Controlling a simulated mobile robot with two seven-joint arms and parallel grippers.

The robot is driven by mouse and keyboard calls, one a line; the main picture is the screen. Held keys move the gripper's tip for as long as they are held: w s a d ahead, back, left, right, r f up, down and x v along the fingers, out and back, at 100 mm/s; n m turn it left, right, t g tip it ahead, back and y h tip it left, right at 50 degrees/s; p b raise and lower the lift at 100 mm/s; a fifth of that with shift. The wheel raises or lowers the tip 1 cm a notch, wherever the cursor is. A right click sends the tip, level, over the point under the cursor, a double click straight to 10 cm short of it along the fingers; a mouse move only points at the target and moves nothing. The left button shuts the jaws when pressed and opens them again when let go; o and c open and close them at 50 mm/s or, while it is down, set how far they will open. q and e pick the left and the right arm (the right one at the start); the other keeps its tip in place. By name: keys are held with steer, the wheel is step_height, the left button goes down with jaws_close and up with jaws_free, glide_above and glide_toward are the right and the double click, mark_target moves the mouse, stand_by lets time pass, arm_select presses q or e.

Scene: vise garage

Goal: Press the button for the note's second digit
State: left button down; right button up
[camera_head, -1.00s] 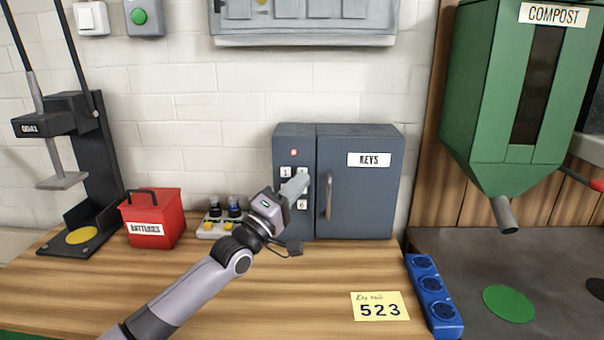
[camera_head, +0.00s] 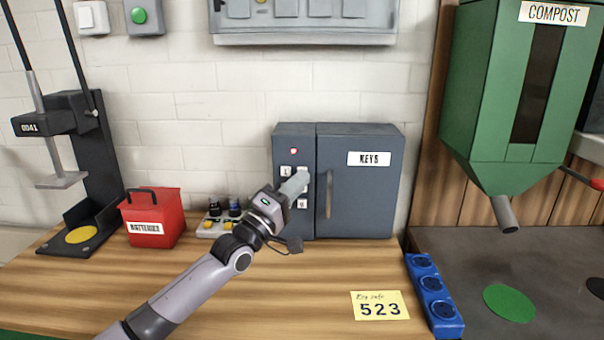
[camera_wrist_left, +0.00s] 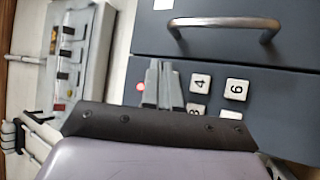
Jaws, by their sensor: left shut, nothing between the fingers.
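The yellow note (camera_head: 380,306) on the bench reads 523. The grey key safe (camera_head: 361,200), labelled KEYS, stands against the wall with a keypad on its left part. My left gripper (camera_head: 303,177) is shut and empty, its fingertips at the upper right of the keypad, covering a spot there. I cannot tell whether they touch it. The button (camera_head: 287,172) left of the fingertips looks like 1. In the left wrist view, the fingertips (camera_wrist_left: 157,68) lie beside button 4 (camera_wrist_left: 200,82); button 6 (camera_wrist_left: 237,89) and button 3 (camera_wrist_left: 195,110) also show. My right gripper is out of view.
A red light (camera_head: 293,151) sits above the keypad. The safe's handle (camera_head: 328,195) is just right of my fingers. A red battery box (camera_head: 152,218) and a blue socket strip (camera_head: 434,296) stand on the bench. The front middle of the bench is clear.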

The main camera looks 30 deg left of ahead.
arm_select(q)
steer(key=shift+w+a, duration=0.15)
steer(key=shift+w, duration=0.1)
steer(key=shift+w+a+b, duration=0.25)
steer(key=shift+w+b, duration=0.1)
steer(key=shift+b, duration=0.1)
stand_by(0.6)
stand_by(0.4)
steer(key=shift+s+d+p, duration=0.45)
steer(key=shift+s+p, duration=0.3)
steer(key=shift+p, duration=0.05)
steer(key=s+d+p, duration=0.1)
steer(key=s+p, duration=0.1)
steer(key=s, duration=0.1)
steer(key=s+d+p, duration=0.1)
steer(key=shift+s+d+p, duration=0.15)
steer(key=shift+d+p, duration=0.2)
stand_by(0.6)
